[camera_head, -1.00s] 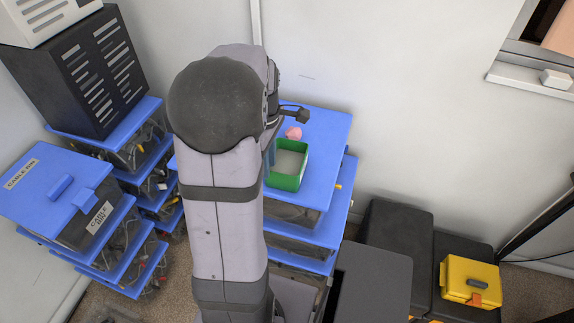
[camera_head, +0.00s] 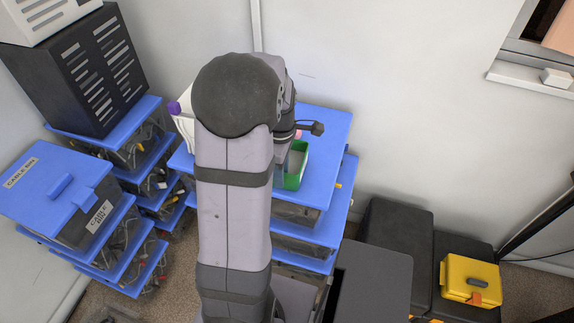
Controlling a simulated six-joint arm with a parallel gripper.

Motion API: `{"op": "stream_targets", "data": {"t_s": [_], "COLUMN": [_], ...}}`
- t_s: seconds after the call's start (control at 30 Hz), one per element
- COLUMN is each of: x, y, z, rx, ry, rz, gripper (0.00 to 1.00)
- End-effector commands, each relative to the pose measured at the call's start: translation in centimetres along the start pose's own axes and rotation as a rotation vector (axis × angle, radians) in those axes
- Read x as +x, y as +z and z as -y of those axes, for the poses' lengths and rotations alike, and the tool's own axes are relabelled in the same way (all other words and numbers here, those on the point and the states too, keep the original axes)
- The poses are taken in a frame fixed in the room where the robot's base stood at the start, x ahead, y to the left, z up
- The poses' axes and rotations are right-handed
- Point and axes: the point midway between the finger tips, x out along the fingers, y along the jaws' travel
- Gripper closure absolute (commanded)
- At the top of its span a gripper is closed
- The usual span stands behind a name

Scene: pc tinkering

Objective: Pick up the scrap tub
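A green open tub (camera_head: 304,166) with a pale inside, which I take to be the scrap tub, sits on the blue top of a drawer stack. My arm hides its left part. My gripper (camera_head: 284,152) is mostly hidden behind my own arm, at the tub's left side. Only a small grey part of it shows, and I cannot tell whether the fingers touch the tub or how far apart they are.
A pink object (camera_head: 298,135) lies just behind the tub, partly covered by my wrist. A white object with a purple end (camera_head: 183,112) stands left of my arm. The blue top (camera_head: 330,125) is clear to the tub's right. A wall rises behind.

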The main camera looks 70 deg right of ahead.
Motion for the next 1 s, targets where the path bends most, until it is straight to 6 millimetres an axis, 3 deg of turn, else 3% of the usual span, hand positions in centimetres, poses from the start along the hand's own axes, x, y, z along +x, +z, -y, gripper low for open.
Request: {"op": "stream_targets", "data": {"t_s": [0.27, 0.57, 0.7, 1.0], "x": [3.2, 3.6, 3.6, 3.6], "y": [0.3, 0.3, 0.3, 0.3], "z": [0.1, 0.0, 0.0, 0.0], "rx": [0.000, 0.000, 0.000, 0.000], "ry": [-0.002, 0.000, 0.000, 0.001], "rz": [0.000, 0.000, 0.000, 0.000], "gripper": [0.76, 0.76, 1.00, 1.00]}}
